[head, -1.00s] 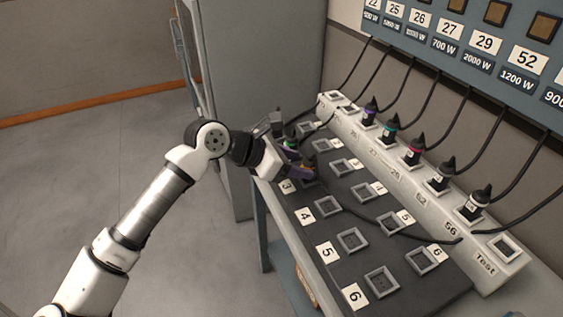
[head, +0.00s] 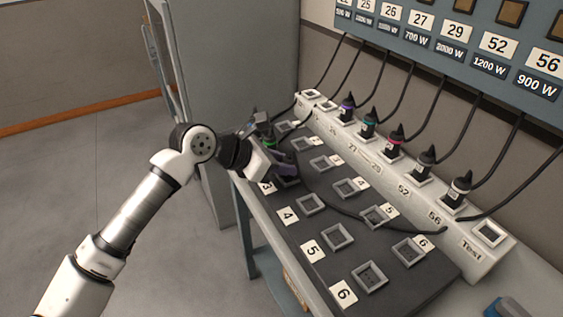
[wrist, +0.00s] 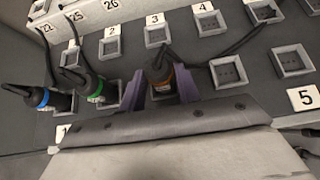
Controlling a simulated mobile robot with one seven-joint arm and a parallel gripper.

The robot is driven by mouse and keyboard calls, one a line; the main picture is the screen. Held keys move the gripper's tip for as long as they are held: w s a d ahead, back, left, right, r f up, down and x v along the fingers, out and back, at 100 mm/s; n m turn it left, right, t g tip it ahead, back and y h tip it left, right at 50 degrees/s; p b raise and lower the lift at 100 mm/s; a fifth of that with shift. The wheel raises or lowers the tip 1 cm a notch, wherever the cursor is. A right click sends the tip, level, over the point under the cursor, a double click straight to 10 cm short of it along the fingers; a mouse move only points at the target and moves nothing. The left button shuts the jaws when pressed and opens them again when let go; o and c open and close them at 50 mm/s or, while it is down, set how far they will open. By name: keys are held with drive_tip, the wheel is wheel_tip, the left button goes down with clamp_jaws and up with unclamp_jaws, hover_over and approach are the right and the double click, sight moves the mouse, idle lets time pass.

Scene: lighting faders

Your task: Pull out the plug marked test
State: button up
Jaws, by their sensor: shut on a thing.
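My gripper (wrist: 160,90) is shut on a dark plug with an orange band (wrist: 158,72), one purple finger on each side. The plug stands upright over a lower-row socket below the tag 3; I cannot tell whether it is seated or lifted. Its marking is not legible. Its cable runs off to the right. In the head view my gripper (head: 284,165) is at the left side of the dark socket board (head: 385,270), and the plug is mostly hidden. The white rail's socket labelled Test (head: 490,233) is empty.
Beside the held plug stand a green-banded plug (wrist: 88,86) and a blue-banded plug (wrist: 36,97). Several plugs, such as a red-banded one (head: 396,140), stand along the rail with cables rising behind. Board sockets nearer the front are empty. A blue object (head: 505,307) lies at lower right.

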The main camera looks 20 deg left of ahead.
drive_tip(key=shift+r, duration=0.3)
drive_tip(key=shift+r+p, duration=0.4)
drive_tip(key=shift+r, duration=1.75)
drive_tip(key=shift+r, duration=0.1)
